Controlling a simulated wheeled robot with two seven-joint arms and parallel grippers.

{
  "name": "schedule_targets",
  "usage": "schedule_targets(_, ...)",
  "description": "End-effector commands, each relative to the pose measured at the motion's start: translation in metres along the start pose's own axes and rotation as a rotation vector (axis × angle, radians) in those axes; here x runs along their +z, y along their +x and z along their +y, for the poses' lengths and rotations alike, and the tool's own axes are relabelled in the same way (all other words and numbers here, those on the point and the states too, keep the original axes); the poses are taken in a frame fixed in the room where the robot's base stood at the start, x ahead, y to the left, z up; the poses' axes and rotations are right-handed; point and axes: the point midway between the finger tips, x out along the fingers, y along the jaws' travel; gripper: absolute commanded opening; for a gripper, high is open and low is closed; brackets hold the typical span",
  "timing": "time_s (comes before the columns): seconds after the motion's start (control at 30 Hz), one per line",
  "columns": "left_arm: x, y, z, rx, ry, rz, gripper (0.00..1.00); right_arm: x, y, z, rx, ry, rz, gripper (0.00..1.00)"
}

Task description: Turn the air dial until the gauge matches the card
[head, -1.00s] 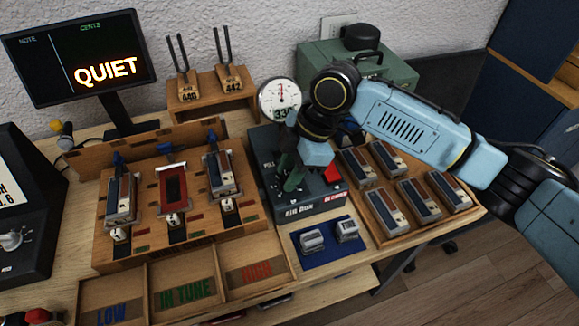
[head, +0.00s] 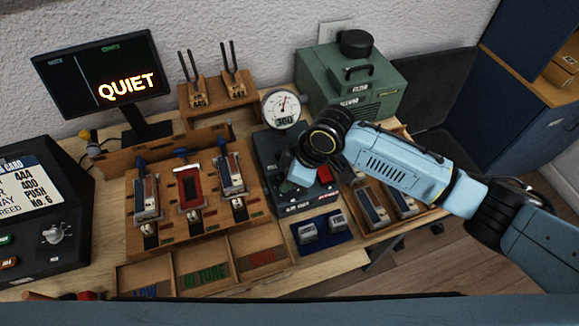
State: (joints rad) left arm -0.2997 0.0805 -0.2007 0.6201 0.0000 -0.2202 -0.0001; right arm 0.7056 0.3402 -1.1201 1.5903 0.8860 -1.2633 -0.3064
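The round white gauge (head: 281,108) stands at the back of the dark air box (head: 273,147). Its small digital readout looks like 380, though the digits are blurred, and its needle points up. The card (head: 37,185) is on the black panel at the left; its lines include 444, 400, PUSH and NO. 6. My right gripper (head: 287,182) is down at the left part of the air box. My wrist covers much of the box top, so the air dial is hidden and the finger gap does not show clearly. My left gripper is not in view.
A screen (head: 98,80) reads QUIET. Two tuning forks stand on a wooden block (head: 216,110). A green case (head: 352,85) is behind my arm. Reed holders and sorting trays (head: 205,285) fill the front. A blue mat (head: 322,246) lies before the box.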

Motion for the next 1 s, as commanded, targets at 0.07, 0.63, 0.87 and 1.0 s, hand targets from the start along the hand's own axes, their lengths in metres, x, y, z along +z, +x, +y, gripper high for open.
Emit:
schedule_targets(0.07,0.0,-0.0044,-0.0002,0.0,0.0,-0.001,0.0,-0.0009,-0.0015,-0.0003,0.005,0.012,0.0,0.08)
schedule_targets(0.63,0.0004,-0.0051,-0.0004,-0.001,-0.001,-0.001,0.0,-0.0005,0.0,0.0,0.01,0.023,0.001,0.44)
schedule_targets(0.87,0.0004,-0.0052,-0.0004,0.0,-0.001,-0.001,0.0,-0.0003,0.0,0.0001,0.01,0.023,0.001,0.53)
schedule_targets(1.0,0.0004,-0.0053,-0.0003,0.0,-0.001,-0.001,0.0,-0.0003,-0.0014,0.0003,0.011,0.023,0.0,0.53)
